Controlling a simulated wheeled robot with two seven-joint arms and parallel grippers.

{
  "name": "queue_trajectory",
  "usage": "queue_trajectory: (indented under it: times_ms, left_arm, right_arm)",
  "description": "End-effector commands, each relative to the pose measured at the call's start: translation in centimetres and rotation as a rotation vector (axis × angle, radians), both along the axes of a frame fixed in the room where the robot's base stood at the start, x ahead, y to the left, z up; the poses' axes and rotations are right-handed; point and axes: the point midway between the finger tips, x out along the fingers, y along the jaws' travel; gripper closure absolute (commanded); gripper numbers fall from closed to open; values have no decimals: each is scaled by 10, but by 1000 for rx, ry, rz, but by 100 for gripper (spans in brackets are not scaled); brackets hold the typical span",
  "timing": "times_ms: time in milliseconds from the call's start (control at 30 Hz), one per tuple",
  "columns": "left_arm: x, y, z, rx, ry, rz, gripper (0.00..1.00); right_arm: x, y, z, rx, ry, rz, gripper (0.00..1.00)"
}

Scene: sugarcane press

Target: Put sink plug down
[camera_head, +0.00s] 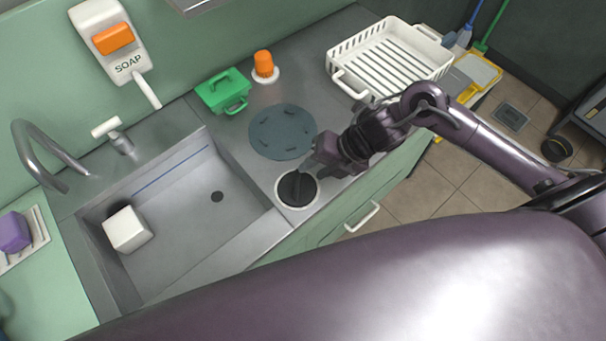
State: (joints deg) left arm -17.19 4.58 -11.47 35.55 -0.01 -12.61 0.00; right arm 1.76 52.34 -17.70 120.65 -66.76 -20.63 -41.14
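The black sink plug (298,191) is a round disc with a raised grip on top. It sits within a pale round ring (284,202) on the metal counter, right of the sink. My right gripper (312,174) comes in from the right, with its dark fingertips at the plug's upper edge and grip. The fingertips blend with the black plug, so whether they are closed on it cannot be told. My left gripper is out of view.
A white block (128,230) lies in the basin below the tap (40,155). A dark round mat (283,132), a green caddy (223,91), an orange-topped item (264,66) and a white rack (390,58) stand around my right gripper. A soap dispenser (108,40) hangs on the wall.

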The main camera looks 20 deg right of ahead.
Motion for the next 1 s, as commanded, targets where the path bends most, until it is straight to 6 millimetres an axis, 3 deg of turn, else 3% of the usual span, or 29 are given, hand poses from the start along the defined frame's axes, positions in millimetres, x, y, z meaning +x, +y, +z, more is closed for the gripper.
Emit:
queue_trajectory:
  times_ms: [300, 1000]
  left_arm:
    - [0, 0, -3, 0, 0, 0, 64]
    - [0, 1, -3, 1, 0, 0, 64]
  right_arm:
    - [-10, -20, 31, -1, 2, 1, 66]
    - [-10, -20, 34, -1, 1, 1, 66]
